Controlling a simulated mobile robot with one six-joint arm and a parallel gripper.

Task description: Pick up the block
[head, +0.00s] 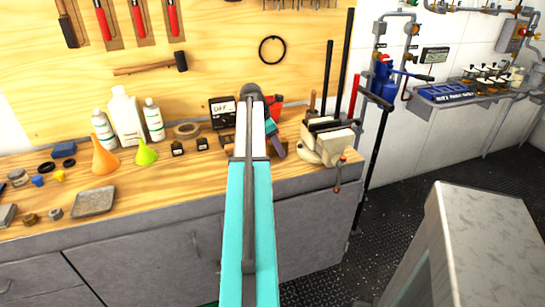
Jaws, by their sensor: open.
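I cannot single out one thing as the block. Small block-like pieces lie at the left of the wooden workbench (150,190): a dark blue piece (63,149), a small yellow piece (59,176) and a grey piece (7,213) at the left edge. My turquoise arm reaches up the middle of the head view and over the bench. Its far part bends down behind the near link. I cannot make out my gripper's fingers, and the bench behind the arm is partly hidden.
White bottles (126,115), an orange funnel (103,157), a green funnel (146,153) and a grey tray (94,202) stand on the bench. A vise (328,142) is at its right end. A grey cabinet (480,240) stands at lower right. Dark floor lies between.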

